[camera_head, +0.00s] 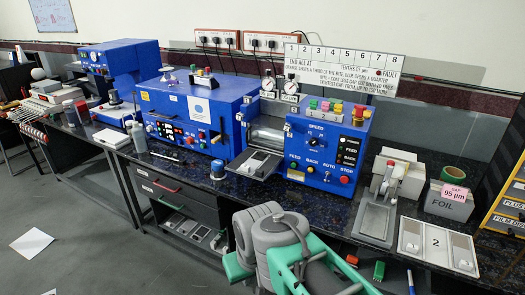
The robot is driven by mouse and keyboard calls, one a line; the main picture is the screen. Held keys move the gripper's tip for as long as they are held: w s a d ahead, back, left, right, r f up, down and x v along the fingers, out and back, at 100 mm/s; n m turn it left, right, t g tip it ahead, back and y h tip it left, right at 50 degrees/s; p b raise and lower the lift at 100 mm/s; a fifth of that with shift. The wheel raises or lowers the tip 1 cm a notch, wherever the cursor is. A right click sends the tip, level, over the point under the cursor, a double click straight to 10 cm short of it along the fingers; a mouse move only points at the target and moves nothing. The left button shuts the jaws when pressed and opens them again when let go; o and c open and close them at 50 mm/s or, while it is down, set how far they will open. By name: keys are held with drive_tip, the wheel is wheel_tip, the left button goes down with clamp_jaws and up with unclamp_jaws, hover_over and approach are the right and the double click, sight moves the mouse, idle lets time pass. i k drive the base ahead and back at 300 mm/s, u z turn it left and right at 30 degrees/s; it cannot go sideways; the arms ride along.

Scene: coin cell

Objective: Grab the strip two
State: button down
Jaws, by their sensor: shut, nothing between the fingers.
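A pale flat plate (436,244) marked with a large "2" lies on the dark bench at the right. A grey strip-like piece lies along its left side (411,236) and another along its right side (462,252). I cannot tell whether the "2" names one of these pieces or the whole plate. My grey and green arm is folded at the bottom centre, left of the plate and apart from it. My gripper's fingertips do not show.
A metal fixture (376,217) stands just left of the plate. A grey FOIL box (447,203) stands behind it, with a green roll on top. A blue machine (328,148) with rollers fills the middle. Small red and green items lie near the bench's front edge.

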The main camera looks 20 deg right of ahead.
sight(254, 160)
drive_tip(key=u, duration=0.3)
drive_tip(key=i, duration=0.45)
drive_tip(key=u, duration=0.7)
drive_tip(key=i, duration=0.75)
drive_tip(key=z, duration=0.05)
